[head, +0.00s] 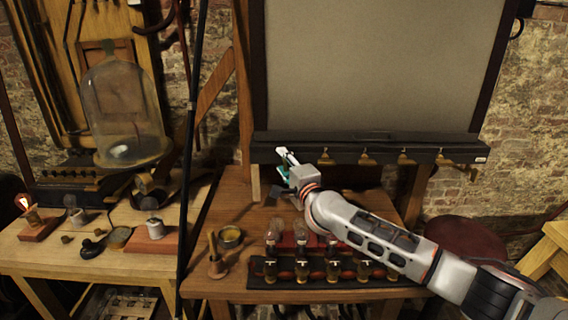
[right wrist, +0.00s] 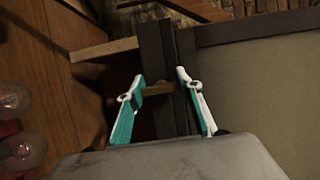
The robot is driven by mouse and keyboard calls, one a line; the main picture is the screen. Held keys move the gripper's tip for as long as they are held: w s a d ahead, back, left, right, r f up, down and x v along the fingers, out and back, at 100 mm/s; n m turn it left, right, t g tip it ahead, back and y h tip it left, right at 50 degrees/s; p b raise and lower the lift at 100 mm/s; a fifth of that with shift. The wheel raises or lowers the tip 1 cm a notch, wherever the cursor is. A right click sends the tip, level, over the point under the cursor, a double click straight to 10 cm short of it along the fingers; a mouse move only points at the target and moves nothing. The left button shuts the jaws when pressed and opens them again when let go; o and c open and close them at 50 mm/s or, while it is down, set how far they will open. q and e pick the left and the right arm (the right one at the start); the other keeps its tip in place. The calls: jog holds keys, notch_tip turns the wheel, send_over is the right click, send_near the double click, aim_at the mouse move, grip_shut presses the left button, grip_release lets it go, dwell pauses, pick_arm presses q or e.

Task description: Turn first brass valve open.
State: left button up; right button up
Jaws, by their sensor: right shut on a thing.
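A black rail (head: 384,156) runs under the large grey panel, with a row of small brass valves along it. My right gripper (head: 284,163) is at the rail's left end. In the head view that valve is hidden by the gripper. Other valves, such as the second (head: 325,157) and third (head: 364,157), show along the rail to the right. My left gripper is not in view.
Below my right arm, a dark tray (head: 258,283) with several small jars stands on the wooden table (head: 215,285). A glass bell jar (head: 122,110) and small items stand at left. A thin dark pole (head: 189,150) rises between the tables.

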jog(key=o, duration=1.1)
jog(key=shift+f, duration=0.1)
jog(key=v, duration=1.2)
jog(key=shift+s+a, duration=0.1)
jog(key=shift+a, duration=0.05)
